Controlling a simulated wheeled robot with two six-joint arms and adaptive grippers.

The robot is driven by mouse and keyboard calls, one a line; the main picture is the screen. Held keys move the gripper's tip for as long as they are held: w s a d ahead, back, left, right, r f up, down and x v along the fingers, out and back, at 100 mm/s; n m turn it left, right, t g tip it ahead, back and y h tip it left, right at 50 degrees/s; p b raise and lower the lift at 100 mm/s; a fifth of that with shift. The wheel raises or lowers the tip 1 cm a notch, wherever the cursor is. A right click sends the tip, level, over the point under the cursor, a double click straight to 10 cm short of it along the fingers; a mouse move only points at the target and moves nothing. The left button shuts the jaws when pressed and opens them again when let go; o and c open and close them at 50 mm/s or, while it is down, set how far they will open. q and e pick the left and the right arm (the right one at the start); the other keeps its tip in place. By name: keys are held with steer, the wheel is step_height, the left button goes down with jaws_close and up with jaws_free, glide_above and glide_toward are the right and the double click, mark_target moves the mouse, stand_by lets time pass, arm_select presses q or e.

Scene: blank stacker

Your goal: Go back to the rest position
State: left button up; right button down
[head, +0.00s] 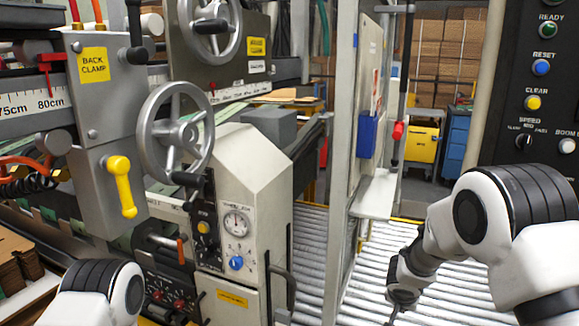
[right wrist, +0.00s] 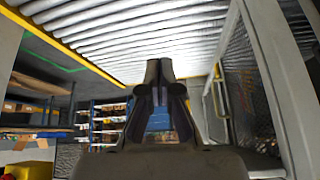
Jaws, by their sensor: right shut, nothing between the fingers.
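My right arm comes in from the right in the head view, bent downward over the roller conveyor. My right gripper (head: 398,300) hangs low there, dark and small, near the bottom edge. In the right wrist view my right gripper (right wrist: 159,66) has its two dark fingers together at the tips, with nothing between them. Only a white and black link of my left arm shows at the bottom left of the head view. My left gripper is out of view.
The stacker machine with handwheels (head: 176,135) and a yellow lever (head: 122,186) stands at left. A control panel with buttons (head: 541,67) is at right. The roller conveyor (head: 375,262) lies between them, with a grey post (head: 343,110) at its side. A yellow bin (head: 422,144) stands behind.

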steer(key=s+a+f+g+y+p, duration=0.1)
steer(key=s+f+g, duration=0.1)
steer(key=s+f, duration=0.55)
steer(key=s+a+f+g+y+p, duration=0.15)
steer(key=s+f, duration=0.25)
steer(key=s, duration=0.6)
steer(key=s+a+f+g+y, duration=0.1)
steer(key=s+f+g, duration=0.2)
steer(key=s+f, duration=0.45)
steer(key=s+r+n, duration=0.1)
steer(key=s+n, duration=0.2)
steer(key=s, duration=0.5)
steer(key=s+d+r+n+t+p, duration=0.1)
steer(key=s+r+n, duration=0.1)
steer(key=s, duration=0.5)
steer(key=shift+s+d+n, duration=0.15)
steer(key=shift+s+n, duration=0.2)
steer(key=shift+n, duration=0.25)
steer(key=shift+h, duration=0.25)
